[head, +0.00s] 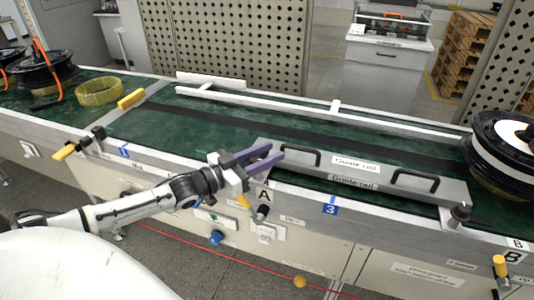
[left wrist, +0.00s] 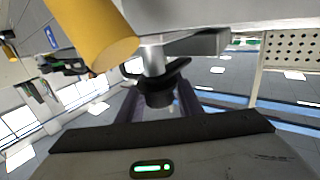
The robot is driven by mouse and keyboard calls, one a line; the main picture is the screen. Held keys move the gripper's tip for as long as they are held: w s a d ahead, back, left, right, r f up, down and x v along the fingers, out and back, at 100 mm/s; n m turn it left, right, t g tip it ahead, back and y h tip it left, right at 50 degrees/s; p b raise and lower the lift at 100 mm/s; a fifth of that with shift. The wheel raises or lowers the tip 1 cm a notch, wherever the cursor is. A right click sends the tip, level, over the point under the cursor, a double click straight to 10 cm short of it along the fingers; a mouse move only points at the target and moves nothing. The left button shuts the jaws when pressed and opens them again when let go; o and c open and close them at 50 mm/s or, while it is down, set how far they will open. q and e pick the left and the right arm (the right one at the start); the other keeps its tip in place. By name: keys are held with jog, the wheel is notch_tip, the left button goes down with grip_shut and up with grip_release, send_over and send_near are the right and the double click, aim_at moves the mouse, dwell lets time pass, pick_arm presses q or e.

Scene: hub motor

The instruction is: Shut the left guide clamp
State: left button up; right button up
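The guide rail (head: 335,182), a long grey bar with two black handles, lies along the front edge of the green conveyor. The left guide clamp (head: 262,213) is at the rail's left end by label A; its yellow handle (head: 243,201) hangs down beside my left gripper. My left gripper (head: 275,151) has its purple fingers apart, above the clamp in the head view, with nothing seen held. In the left wrist view the yellow handle (left wrist: 105,38) is close at upper left, and the clamp's black tip (left wrist: 160,92) shows between the fingers. Contact cannot be told. My right gripper is out of view.
A black wheel hub (head: 503,150) is at the right. A yellow-handled clamp (head: 66,152) and a yellow ring (head: 98,92) are farther left. White rails (head: 300,112) run along the back.

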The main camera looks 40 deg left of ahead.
aim_at(251, 162)
pick_arm(q)
jog(key=p+v, duration=0.1)
jog(key=v, duration=0.9)
jog(key=shift+s+r, duration=0.1)
jog(key=shift+s, duration=0.05)
dwell(0.4)
